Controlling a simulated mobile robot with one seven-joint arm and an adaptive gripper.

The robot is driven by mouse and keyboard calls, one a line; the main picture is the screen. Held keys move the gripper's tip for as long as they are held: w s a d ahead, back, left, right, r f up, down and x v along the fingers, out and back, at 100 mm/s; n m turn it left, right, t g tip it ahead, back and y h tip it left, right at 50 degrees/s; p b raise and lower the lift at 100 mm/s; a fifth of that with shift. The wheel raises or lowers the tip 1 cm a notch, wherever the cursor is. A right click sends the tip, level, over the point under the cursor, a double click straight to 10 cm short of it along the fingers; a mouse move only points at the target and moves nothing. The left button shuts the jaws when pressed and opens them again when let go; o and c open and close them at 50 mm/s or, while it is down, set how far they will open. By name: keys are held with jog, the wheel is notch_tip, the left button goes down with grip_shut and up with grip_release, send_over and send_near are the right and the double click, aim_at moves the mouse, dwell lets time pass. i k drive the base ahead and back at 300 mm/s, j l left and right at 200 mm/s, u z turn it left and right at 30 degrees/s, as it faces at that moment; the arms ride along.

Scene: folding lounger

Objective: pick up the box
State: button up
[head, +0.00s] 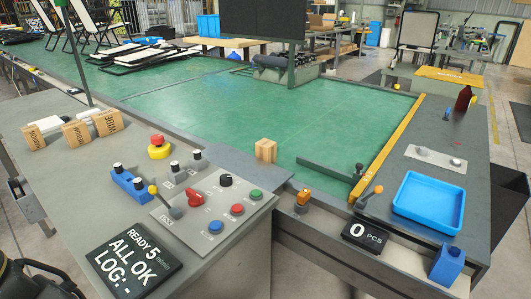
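A small tan box (266,150) stands upright near the front edge of the green work surface, just beyond the control panel. Several brown and white boxes with dark print stand in a group on the grey counter at the left: a left one (41,132), a middle one (76,133) and a right one (107,121). I cannot tell from this view which box the task means. My gripper's fingertips are not visible. A dark shape is cut off at the bottom left corner, and I cannot tell what it is.
A control panel (214,211) with knobs and a red emergency button (158,147) covers the near counter. A status sign (133,262) lies in front. A blue tray (429,202) and a yellow rail (388,147) are right. The green surface (250,105) is mostly clear.

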aim_at(32, 134)
jog(key=u, duration=1.4)
jog(key=i+j, duration=0.45)
jog(key=i+j+z, duration=0.15)
jog(key=i+j, duration=0.75)
jog(key=j, duration=0.2)
jog(key=i+j+z, duration=0.1)
jog(key=i+j, duration=0.35)
jog(key=j, duration=0.1)
